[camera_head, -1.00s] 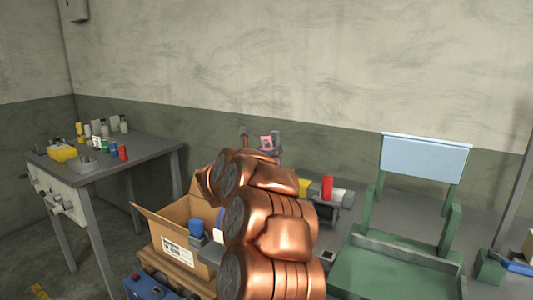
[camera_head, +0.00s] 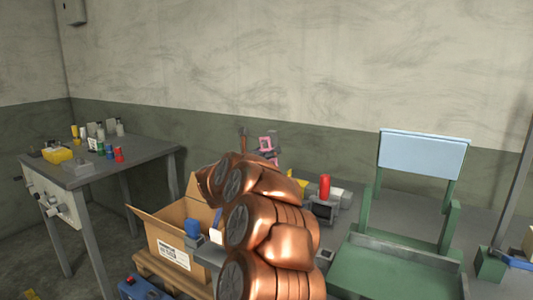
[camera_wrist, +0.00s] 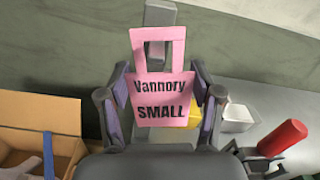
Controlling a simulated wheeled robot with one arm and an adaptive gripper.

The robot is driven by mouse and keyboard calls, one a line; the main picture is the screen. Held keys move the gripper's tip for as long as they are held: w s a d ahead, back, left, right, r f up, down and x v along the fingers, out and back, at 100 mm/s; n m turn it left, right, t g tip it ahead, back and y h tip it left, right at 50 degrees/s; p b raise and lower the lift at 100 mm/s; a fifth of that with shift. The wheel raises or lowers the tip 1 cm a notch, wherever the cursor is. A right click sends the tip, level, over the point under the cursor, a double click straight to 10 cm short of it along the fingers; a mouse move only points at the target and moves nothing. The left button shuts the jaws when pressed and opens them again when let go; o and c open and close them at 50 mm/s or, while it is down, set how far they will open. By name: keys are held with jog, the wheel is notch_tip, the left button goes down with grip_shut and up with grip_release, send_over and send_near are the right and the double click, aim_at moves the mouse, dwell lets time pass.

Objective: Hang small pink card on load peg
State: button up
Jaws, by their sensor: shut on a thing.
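The small pink card (camera_wrist: 160,110) faces me in the wrist view, printed "Vannory SMALL", with a rectangular opening in its upper part. My gripper (camera_wrist: 160,84) is shut on it, one finger at each side edge, and holds it upright. A grey post (camera_wrist: 160,14) stands behind the card. A grey part shows through the opening; I cannot tell whether it is the load peg or whether it passes through. In the head view the card (camera_head: 266,143) is small, beyond my copper arm, which hides most of the gripper.
An open cardboard box (camera_head: 170,225) stands left of my arm. A red cylinder (camera_head: 325,186) and a yellow part (camera_wrist: 195,115) lie to the right, with a white container (camera_wrist: 238,118). A green stand with a pale blue panel (camera_head: 424,155) is further right. A side table (camera_head: 140,150) holds small bottles.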

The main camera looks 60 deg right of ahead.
jog(key=o, duration=0.8)
jog(key=a, duration=1.2)
jog(key=shift+s, duration=0.3)
